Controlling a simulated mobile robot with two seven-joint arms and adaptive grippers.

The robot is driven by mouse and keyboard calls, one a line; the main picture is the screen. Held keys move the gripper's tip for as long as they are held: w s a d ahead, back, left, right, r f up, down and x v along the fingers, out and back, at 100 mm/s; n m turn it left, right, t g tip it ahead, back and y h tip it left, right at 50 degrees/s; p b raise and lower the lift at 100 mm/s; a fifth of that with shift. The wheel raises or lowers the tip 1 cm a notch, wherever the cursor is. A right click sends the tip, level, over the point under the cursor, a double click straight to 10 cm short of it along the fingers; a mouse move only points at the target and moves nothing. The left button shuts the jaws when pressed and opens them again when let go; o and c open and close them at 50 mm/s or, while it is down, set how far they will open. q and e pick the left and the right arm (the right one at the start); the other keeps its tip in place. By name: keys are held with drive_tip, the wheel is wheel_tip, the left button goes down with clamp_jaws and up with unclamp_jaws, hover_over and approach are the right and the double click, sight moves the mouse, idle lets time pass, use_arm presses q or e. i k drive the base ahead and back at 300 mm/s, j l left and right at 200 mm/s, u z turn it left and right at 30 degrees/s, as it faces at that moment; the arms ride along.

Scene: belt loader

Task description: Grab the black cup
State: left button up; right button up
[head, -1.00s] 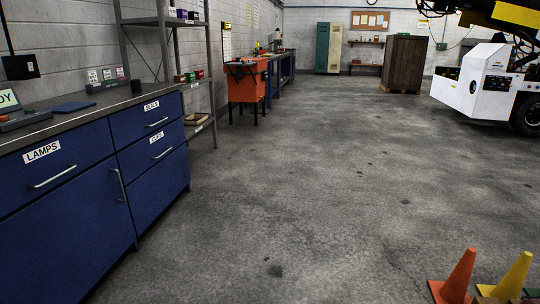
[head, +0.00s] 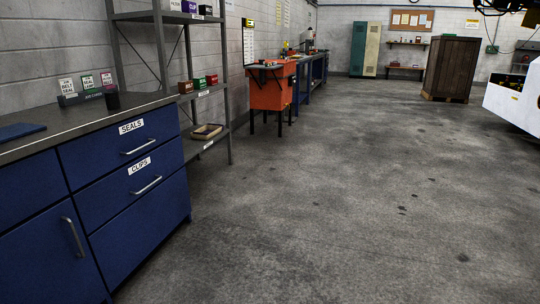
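A small dark cup-like object (head: 112,99), which looks like the black cup, stands near the far end of the blue cabinet's countertop (head: 72,122), at the left of the head view. It is small and dark, so its details are hard to make out. It stands beside a row of small labelled cards (head: 86,84). Neither of my grippers is in view.
The blue cabinet (head: 130,195) has drawers labelled SEALS and CLIPS. A metal shelf (head: 160,55) stands just past it, then an orange bin (head: 270,90). A brown cabinet (head: 452,68) and white vehicle (head: 515,105) are at the right. The floor between is clear.

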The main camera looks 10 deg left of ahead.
sight(112, 98)
drive_tip(key=i+u, duration=0.35)
drive_tip(key=i+l+u, duration=0.1)
drive_tip(key=i+u, duration=0.25)
drive_tip(key=i, duration=0.2)
drive_tip(key=i+l+u, duration=0.3)
drive_tip(key=i+j, duration=0.1)
